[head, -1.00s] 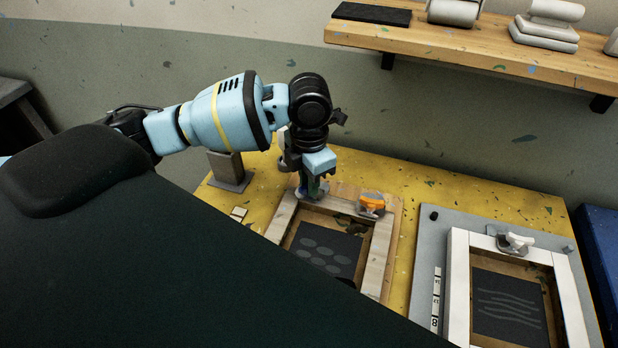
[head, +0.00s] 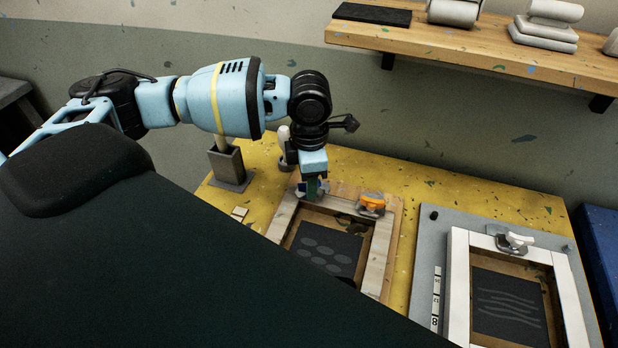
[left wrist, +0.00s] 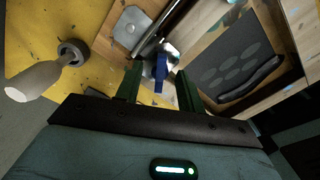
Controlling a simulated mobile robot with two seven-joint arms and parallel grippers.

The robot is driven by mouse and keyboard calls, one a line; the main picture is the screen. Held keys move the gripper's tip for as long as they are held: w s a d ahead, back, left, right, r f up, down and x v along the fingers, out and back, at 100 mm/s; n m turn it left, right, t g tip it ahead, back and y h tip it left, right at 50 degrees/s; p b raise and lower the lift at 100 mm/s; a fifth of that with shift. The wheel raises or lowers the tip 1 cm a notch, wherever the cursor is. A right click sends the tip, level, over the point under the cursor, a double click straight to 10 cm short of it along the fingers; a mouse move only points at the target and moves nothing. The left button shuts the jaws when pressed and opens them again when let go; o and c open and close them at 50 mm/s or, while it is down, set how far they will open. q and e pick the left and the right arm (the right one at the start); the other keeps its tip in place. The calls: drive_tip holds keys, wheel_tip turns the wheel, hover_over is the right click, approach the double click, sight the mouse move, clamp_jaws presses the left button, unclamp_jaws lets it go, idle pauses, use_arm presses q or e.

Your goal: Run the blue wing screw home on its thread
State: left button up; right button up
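The blue wing screw (left wrist: 161,72) stands between the two green fingers of my left gripper (left wrist: 160,90) in the left wrist view. A gap shows on each side of it, so the gripper is open around it and not clamped. In the head view my left gripper (head: 313,190) points down at the back left corner of the wooden screen frame (head: 379,255), and its fingers hide the screw there. A metal clamp lies beneath the screw; its thread is hidden. An orange-topped clamp (head: 371,203) sits at the frame's back right corner. My right gripper is not in view.
A grey box holder (head: 227,165) and a pale-handled tool (head: 283,143) stand behind my gripper. A second white frame (head: 457,285) with a white-topped clamp (head: 515,241) lies on a grey board at right. A wooden shelf (head: 450,45) is on the wall above.

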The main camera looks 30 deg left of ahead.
use_arm(q)
drive_tip(key=shift+f, duration=0.1)
drive_tip(key=shift+r, duration=1.7)
drive_tip(key=shift+c, duration=0.5)
